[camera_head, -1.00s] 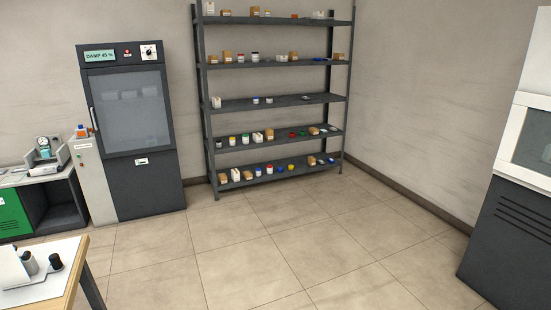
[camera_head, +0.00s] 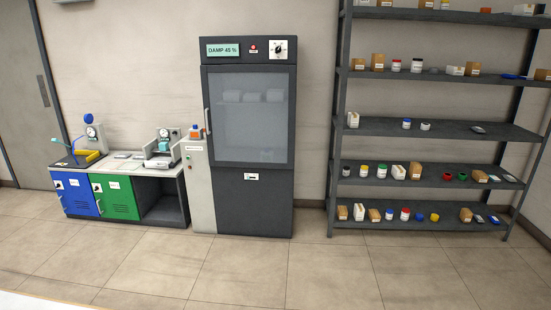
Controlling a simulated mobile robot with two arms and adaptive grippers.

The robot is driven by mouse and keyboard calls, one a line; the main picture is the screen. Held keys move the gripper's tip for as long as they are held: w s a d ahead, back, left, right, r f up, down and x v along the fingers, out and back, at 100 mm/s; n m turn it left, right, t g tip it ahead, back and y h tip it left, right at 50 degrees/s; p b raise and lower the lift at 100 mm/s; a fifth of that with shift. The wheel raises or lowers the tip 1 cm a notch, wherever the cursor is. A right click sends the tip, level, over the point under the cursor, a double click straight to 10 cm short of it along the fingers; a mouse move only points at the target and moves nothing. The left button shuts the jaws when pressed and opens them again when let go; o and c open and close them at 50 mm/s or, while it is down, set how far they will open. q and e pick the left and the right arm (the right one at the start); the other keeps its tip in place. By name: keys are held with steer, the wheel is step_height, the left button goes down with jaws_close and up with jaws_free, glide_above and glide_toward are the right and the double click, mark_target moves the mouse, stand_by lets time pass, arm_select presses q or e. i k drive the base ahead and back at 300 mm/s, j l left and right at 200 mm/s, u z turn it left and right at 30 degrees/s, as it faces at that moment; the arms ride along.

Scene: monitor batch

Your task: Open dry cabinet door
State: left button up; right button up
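The dry cabinet (camera_head: 255,205) is a tall dark grey unit standing against the back wall, near the middle of the head view. Its door (camera_head: 249,118) has a large frosted glass pane and looks shut. A light vertical handle (camera_head: 207,121) runs along the door's left edge. A display (camera_head: 223,50) above the door reads DAMP 45 %, with a red button and a dial to its right. Pale boxes show dimly behind the glass. Neither of my grippers is in view.
An open shelf rack (camera_head: 440,128) with small boxes and jars stands right of the cabinet. A narrow pale unit (camera_head: 199,185) and a low bench with blue (camera_head: 75,194) and green (camera_head: 115,197) doors stand left. The tiled floor (camera_head: 330,275) in front is clear. A pale surface edge shows bottom left.

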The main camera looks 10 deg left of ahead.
mark_target(291, 69)
steer(key=i+u, duration=0.1)
steer(key=i, duration=0.8)
steer(key=i+l+u, duration=0.1)
steer(key=i, duration=0.85)
steer(key=i+j+u, duration=0.25)
steer(key=i+u, duration=0.2)
steer(key=i, duration=0.25)
steer(key=i+u, duration=0.45)
steer(key=i, duration=0.25)
